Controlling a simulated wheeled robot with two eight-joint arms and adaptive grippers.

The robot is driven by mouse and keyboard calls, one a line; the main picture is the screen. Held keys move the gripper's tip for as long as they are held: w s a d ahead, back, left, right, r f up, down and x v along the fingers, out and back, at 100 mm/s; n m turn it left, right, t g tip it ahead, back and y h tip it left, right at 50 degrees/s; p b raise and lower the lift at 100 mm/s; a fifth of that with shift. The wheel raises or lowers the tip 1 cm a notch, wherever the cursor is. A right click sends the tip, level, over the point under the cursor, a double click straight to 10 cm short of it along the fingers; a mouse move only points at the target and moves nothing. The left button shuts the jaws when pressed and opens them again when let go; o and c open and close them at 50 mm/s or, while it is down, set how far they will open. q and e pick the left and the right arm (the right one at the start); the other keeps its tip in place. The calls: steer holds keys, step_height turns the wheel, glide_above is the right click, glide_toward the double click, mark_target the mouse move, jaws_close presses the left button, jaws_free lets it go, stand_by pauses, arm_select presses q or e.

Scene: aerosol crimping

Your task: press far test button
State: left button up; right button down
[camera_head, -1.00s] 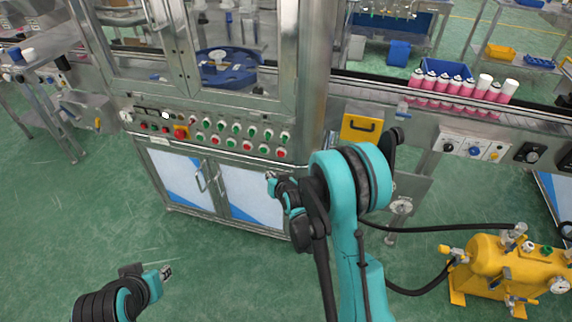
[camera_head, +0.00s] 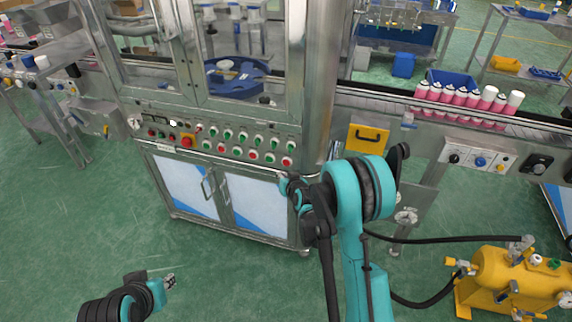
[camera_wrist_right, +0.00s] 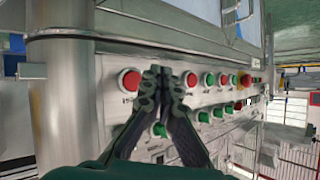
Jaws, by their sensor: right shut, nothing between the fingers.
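The control panel (camera_head: 225,140) is a metal strip with rows of green and red push buttons on the machine front. In the head view, my right gripper (camera_head: 284,181) is just below the panel's right end. In the right wrist view my right gripper (camera_wrist_right: 164,73) is shut and empty, its tips between two red buttons, the left one (camera_wrist_right: 130,80) and the right one (camera_wrist_right: 190,79). Contact cannot be told. Labels are too small to read, so I cannot tell which is the far test button. My left gripper (camera_head: 170,281) is low at left over the floor; its jaws are unclear.
A red-and-yellow emergency stop (camera_head: 187,141) sits at the panel's left part. Cabinet doors (camera_head: 215,195) with handles are below it. A yellow tank (camera_head: 515,278) with hoses stands at lower right. Pink cans (camera_head: 465,97) stand on the conveyor.

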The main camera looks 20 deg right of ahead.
mark_target(285, 167)
steer(key=shift+w+d, duration=0.5)
steer(key=shift+w, duration=0.2)
steer(key=shift+w+d, duration=0.45)
steer(key=shift+w, duration=0.25)
steer(key=shift+w+d, duration=0.1)
stand_by(0.4)
steer(key=shift+w+d, duration=0.1)
steer(key=shift+w, duration=0.15)
steer(key=shift+w+d, duration=0.25)
steer(key=shift+w, duration=0.05)
stand_by(0.7)
steer(key=shift+a, duration=0.1)
steer(key=shift+s+a, duration=0.35)
steer(key=shift+s, duration=0.35)
steer(key=shift+a, duration=0.1)
steer(key=s+a, duration=0.1)
steer(key=s, duration=0.1)
steer(key=s+a, duration=0.1)
steer(key=s, duration=0.1)
steer(key=shift+a, duration=0.35)
